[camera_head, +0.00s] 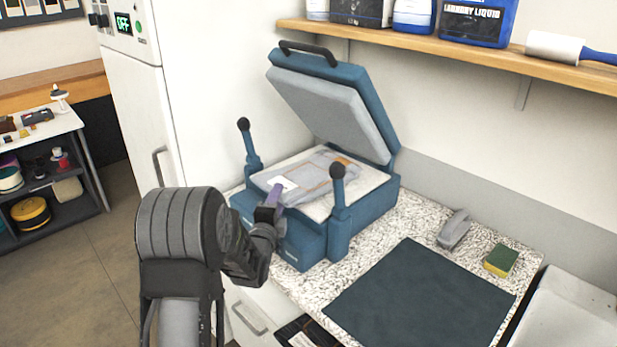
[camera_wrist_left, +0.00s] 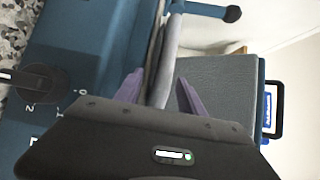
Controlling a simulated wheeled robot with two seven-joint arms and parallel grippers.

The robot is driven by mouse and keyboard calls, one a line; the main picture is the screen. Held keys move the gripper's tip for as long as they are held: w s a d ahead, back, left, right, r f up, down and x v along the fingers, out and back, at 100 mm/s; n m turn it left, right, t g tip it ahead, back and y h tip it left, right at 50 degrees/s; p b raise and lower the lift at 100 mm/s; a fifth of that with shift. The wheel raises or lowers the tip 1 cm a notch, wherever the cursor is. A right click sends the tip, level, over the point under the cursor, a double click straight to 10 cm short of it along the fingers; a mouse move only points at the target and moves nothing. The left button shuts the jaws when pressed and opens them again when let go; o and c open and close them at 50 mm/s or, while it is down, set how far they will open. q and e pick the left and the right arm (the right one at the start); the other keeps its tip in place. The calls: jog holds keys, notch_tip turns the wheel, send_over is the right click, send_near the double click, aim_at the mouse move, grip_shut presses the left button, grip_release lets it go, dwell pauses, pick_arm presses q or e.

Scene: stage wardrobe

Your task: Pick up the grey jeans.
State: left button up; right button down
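The grey jeans (camera_head: 318,177) lie folded flat on the pale lower plate of an open blue press in the head view. My left gripper (camera_head: 273,197) is at the front edge of that plate, close to the near edge of the jeans. In the left wrist view its two purple fingers (camera_wrist_left: 160,88) stand apart. A grey edge, seemingly the jeans (camera_wrist_left: 168,60), runs between them, with a gap on at least the right side. My right gripper is not in view.
The press lid (camera_head: 335,100) is tilted up behind the jeans. Two upright black-knobbed levers (camera_head: 338,200) flank the plate. A dark mat (camera_head: 420,295), a grey tool (camera_head: 454,229) and a sponge (camera_head: 501,260) lie on the speckled counter. A shelf (camera_head: 450,50) with bottles hangs above.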

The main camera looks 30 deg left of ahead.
pick_arm(q)
grip_shut()
dwell(1.1)
